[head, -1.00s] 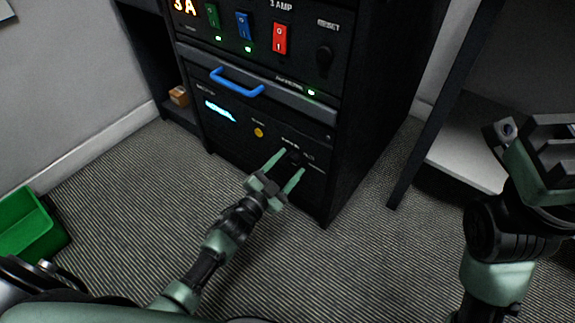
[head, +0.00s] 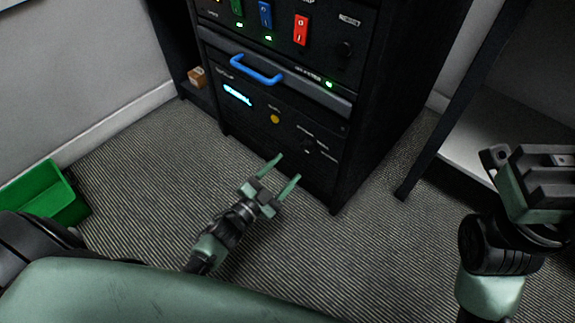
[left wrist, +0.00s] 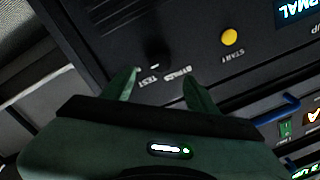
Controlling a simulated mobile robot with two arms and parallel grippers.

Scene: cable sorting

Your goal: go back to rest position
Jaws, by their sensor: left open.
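My left gripper (head: 284,171) is open and empty, low in front of the black equipment cabinet (head: 372,110). Its two green fingers (left wrist: 155,88) point at the lower panel in the left wrist view. A black knob (head: 309,145) sits on that panel beyond the fingertips, apart from them. In the left wrist view the knob (left wrist: 155,60) shows beside a TEST label. My right arm (head: 500,230) is raised at the right edge; its fingertips are not clearly visible, so its jaw state cannot be told.
The panel has a yellow START button (head: 275,118), a lit display (head: 237,95) and a blue handle (head: 257,72) above. Green, blue and red switches (head: 301,30) are higher. A green bin (head: 45,195) stands at left, a small box (head: 197,77) on a shelf. Carpet (head: 150,160) is clear.

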